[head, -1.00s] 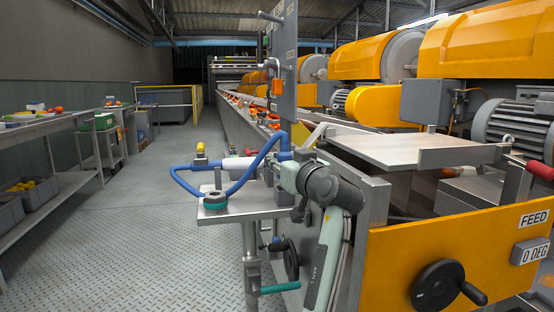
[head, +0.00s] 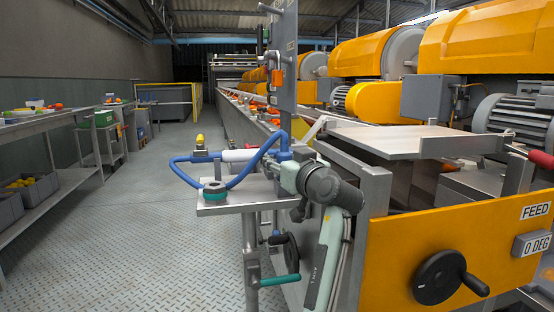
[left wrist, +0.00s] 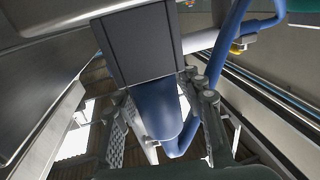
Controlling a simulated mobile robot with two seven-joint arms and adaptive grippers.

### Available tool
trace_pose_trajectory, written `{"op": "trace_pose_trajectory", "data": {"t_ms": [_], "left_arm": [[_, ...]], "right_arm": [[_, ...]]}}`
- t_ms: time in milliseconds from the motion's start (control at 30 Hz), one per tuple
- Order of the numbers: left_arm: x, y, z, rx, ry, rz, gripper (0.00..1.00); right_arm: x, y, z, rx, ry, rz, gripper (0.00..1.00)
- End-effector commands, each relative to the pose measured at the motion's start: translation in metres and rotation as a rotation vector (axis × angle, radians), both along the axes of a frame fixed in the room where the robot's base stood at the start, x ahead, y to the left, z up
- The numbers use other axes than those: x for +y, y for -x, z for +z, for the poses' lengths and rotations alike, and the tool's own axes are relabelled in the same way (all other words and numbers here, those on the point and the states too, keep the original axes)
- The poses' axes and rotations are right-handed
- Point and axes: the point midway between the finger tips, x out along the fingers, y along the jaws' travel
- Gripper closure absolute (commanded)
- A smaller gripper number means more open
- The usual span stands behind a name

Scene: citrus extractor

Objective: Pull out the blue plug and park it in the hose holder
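The blue plug (left wrist: 155,105) fills the middle of the left wrist view, its upper end against a dark grey box (left wrist: 138,45). My left gripper (left wrist: 160,105) has its two fingers spread, one on each side of the plug; whether they touch it is unclear. In the head view my left gripper (head: 287,172) is beside the grey post, its fingers mostly hidden by my wrist. A blue hose (head: 240,180) loops out to the left there. A teal-ringed round piece (head: 214,190), possibly the hose holder, sits on a small metal shelf. My right gripper is out of view.
The shelf (head: 240,207) stands left of my arm, with a teal-handled valve (head: 280,281) below it. A tall grey panel (head: 284,60) rises behind. The orange feed panel (head: 400,255) with a black handwheel is at right. The floor (head: 170,240) at left is clear.

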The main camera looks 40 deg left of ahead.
Motion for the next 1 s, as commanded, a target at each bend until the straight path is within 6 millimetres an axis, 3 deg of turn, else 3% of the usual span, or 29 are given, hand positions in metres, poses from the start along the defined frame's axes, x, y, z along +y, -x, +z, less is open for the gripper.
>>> {"op": "trace_pose_trajectory", "data": {"t_ms": [467, 1000], "left_arm": [[-0.009, 0.004, -0.001, 0.001, 0.002, -0.002, 0.50], [-0.095, 0.053, -0.001, 0.001, 0.002, -0.002, 0.50]], "right_arm": [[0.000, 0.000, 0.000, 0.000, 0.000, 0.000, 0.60], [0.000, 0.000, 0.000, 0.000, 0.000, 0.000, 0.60]]}}
